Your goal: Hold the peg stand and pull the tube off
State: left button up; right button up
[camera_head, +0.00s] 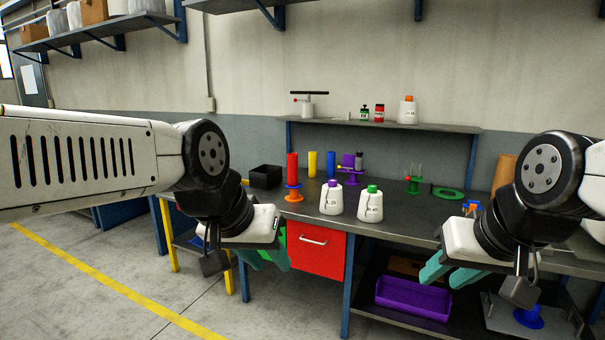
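A red tube (292,169) stands upright on an orange peg stand (294,196) near the left end of the dark workbench. A purple peg stand (353,181) with a purple piece on it and a green peg stand (413,187) with a bare-looking peg stand further right. A yellow tube (312,163) and a blue tube (331,163) stand behind. My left gripper (265,258) hangs in front of the bench's left end, teal fingers apart and empty. My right gripper (450,275) hangs before the bench's right part, fingers apart and empty. Neither touches a stand or tube.
Two white bottles, one purple-capped (331,198) and one green-capped (370,205), stand near the bench's front edge. A black bin (265,177) is at the back left. A red drawer (314,250) hangs below the bench (400,222). A purple crate (413,298) sits on the lower shelf.

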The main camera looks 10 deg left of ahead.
aim_at(292, 158)
jog(key=i+j+z, duration=0.15)
jog(key=i+j, duration=0.25)
jog(key=i+j+z, duration=0.15)
jog(key=i+j, duration=0.2)
jog(key=j, duration=0.2)
jog(key=i+j+z, duration=0.1)
jog(key=i+j, duration=0.2)
jog(key=j, duration=0.2)
jog(key=i+j+z, duration=0.15)
jog(key=i+j, duration=0.15)
jog(key=j, duration=0.25)
jog(key=i+j+z, duration=0.15)
jog(key=i+j, duration=0.15)
jog(key=j, duration=0.3)
jog(key=i+j+z, duration=0.15)
jog(key=j, duration=0.45)
jog(key=i+j+z, duration=0.1)
jog(key=i+j, duration=0.2)
jog(key=j, duration=0.35)
jog(key=i+j+z, duration=0.15)
jog(key=j, duration=0.5)
